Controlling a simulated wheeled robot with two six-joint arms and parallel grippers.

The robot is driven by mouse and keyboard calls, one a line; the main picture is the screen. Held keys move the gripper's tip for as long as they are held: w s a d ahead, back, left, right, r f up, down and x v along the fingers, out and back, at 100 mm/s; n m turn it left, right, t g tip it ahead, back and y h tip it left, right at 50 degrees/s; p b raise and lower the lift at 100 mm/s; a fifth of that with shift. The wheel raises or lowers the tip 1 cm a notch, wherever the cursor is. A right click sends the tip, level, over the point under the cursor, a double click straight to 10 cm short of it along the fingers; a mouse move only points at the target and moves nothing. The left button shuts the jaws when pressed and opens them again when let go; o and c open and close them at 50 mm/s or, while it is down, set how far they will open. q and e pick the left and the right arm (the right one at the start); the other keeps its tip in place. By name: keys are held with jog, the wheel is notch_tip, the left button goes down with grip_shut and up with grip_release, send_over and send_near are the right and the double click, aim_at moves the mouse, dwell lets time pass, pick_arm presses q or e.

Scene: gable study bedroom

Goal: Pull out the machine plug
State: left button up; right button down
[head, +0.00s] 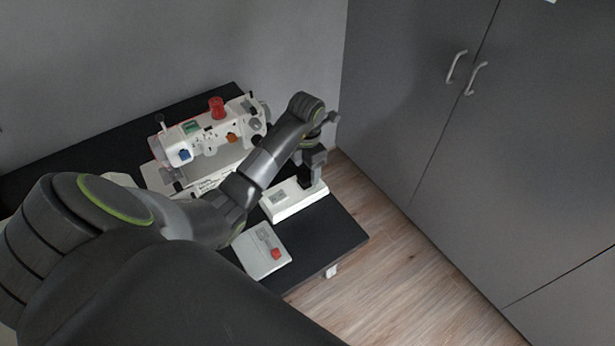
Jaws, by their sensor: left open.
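A white sewing machine (203,152) stands on the black table, with a red spool (216,106) on top and blue, green and orange parts on its front. A white block-like unit (297,203) with a grey panel lies to its right, near the table's right end. My left arm reaches across the table and bends down at the wrist, with the left gripper (314,168) over the right end of this unit. The gripper is open; its fingers are dark and small here. I cannot make out the plug apart from the gripper, nor whether they touch.
A flat white pad (262,250) with a red button lies near the front edge of the black table (338,232). A grey cupboard (420,110) with two handles stands to the right. Wooden floor (410,265) lies clear between table and cupboard.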

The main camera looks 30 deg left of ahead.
aim_at(307, 176)
pick_arm(q)
jog(key=shift+f+b, duration=1.1)
jog(key=shift+f, duration=0.8)
grip_shut()
jog(key=shift+r+p, duration=2.2)
jog(key=shift+r, duration=0.9)
